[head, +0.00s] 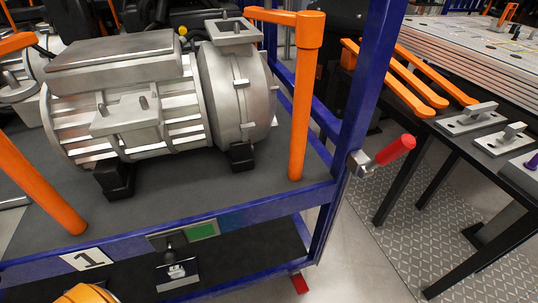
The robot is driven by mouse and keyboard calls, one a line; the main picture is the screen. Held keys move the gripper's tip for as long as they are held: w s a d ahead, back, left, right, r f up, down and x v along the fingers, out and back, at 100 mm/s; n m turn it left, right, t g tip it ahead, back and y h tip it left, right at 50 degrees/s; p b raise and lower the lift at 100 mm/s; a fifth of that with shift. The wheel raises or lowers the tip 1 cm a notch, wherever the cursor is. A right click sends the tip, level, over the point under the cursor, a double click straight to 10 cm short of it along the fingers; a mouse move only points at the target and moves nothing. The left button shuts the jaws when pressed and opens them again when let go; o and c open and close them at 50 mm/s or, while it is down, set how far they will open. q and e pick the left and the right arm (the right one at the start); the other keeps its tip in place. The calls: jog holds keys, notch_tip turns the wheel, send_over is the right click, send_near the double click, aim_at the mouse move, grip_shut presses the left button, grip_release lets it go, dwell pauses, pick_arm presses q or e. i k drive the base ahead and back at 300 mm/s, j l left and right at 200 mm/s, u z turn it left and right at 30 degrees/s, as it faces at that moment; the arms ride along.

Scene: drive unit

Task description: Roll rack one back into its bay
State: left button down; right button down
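Rack one is a blue-framed rack (323,220) with a white plate marked "1" (87,260) on its front rail. A large grey motor (160,95) sits on its dark deck, between orange posts (305,100). The front rail carries a green panel (202,231) with a dark fitting and a hanging tag (177,272) beside it. A red-gripped handle (395,150) sticks out from the right blue post. A small red piece (300,284) shows low by the rack's right corner. Neither of my grippers is visible. The bay cannot be clearly made out.
A dark-legged table (385,185) stands close on the right, with orange bars (400,85) and metal plates with posts (470,119) on it. Bare floor (360,255) lies between rack and table. A rounded orange thing (85,294) is cut off at the bottom left.

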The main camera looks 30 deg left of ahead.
aim_at(173, 117)
jog(key=u, duration=0.9)
jog(key=j+u, duration=0.1)
jog(key=k+j, duration=0.05)
